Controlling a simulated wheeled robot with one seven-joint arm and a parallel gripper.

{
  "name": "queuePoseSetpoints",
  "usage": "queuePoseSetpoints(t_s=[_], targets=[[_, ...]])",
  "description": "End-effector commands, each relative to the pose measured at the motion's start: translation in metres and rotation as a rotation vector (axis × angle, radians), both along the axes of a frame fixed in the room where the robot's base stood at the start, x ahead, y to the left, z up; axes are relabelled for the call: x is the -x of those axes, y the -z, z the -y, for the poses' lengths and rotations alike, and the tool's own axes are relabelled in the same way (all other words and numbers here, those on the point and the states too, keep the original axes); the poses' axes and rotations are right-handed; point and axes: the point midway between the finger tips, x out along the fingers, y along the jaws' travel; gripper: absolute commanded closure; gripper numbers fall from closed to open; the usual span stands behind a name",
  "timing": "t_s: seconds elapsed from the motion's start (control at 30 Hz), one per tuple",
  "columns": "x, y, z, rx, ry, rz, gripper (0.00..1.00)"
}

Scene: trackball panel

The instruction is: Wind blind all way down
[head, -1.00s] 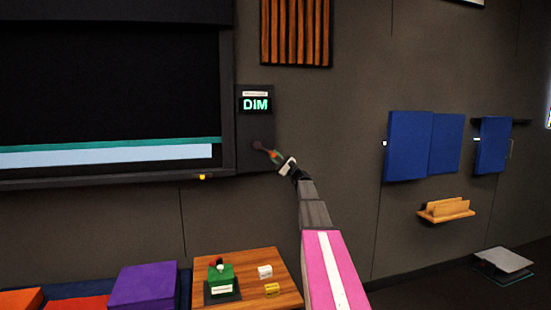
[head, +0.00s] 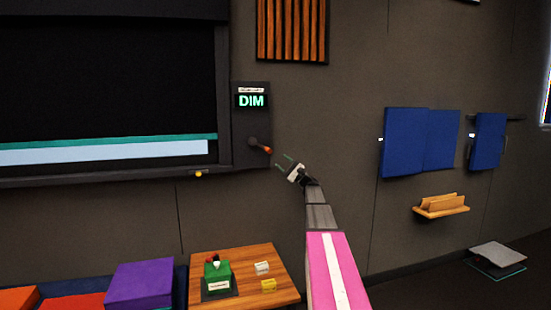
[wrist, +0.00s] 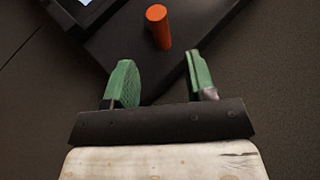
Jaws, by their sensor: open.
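The blind (head: 110,85) is a black sheet in the dark window frame at the left of the head view. Its teal bottom bar (head: 110,143) hangs a little above the sill, with a pale blue strip of window (head: 110,154) showing below. The crank (head: 258,145) has a dark arm and an orange knob, and sits on a dark panel (head: 252,120) with a lit DIM display (head: 251,101). My gripper (head: 283,161) is open and empty, right of and below the knob, apart from it. In the wrist view the orange knob (wrist: 158,26) stands beyond and between my green fingertips (wrist: 161,72).
A wooden table (head: 262,254) below holds a green box with a small joystick (head: 217,273) and small white and yellow blocks. Purple and orange cushions lie at lower left. Blue wall pads (head: 403,143) and a wooden shelf (head: 440,207) are at right. The wall around my gripper is clear.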

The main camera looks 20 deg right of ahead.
Motion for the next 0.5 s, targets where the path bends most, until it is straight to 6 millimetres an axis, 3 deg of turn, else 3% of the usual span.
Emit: queuePoseSetpoints(t_s=[0.2, 0.5], targets=[[0.011, 0.017, 0.019, 0.0, 0.0, 0.0, 0.49], [0.013, 0.021, 0.024, 0.0, -0.001, 0.001, 0.49]])
